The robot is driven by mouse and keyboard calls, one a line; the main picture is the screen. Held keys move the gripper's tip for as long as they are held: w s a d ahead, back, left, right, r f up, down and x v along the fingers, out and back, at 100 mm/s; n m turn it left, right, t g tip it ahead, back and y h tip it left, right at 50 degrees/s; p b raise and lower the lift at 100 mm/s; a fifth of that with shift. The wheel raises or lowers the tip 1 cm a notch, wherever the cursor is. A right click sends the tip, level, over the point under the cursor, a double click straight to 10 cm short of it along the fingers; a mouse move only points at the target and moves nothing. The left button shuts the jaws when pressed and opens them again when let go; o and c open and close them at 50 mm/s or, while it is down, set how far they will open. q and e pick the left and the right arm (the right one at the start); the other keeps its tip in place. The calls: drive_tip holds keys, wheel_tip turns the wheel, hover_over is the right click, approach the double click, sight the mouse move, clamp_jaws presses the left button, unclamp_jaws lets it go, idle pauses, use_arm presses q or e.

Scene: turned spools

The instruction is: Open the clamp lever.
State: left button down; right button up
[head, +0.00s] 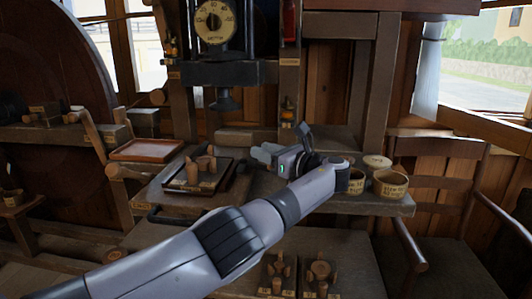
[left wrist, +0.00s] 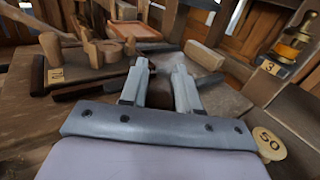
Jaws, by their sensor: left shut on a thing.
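My left gripper (head: 262,153) reaches over the middle of the workbench, just right of a dark tray (head: 168,187). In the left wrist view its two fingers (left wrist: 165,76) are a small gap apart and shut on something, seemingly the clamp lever. The lever is mostly hidden by the fingers, and I cannot make out its shape or how far it is turned. The dark tray holds turned wooden spools (head: 192,172). My right gripper is not in view.
A press with a round dial (head: 215,22) stands behind the tray. A reddish tray (head: 147,150) lies to its left. Round labelled tubs (head: 390,184) stand at the bench's right end. A small amber lamp-like object (left wrist: 289,42) stands at the back. More wooden pieces (head: 320,270) lie in front.

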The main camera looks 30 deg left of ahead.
use_arm(q)
drive_tip(key=c, duration=0.9)
unclamp_jaws()
drive_tip(key=s+d, duration=0.1)
drive_tip(key=d, duration=0.6)
drive_tip(key=shift+s, duration=0.15)
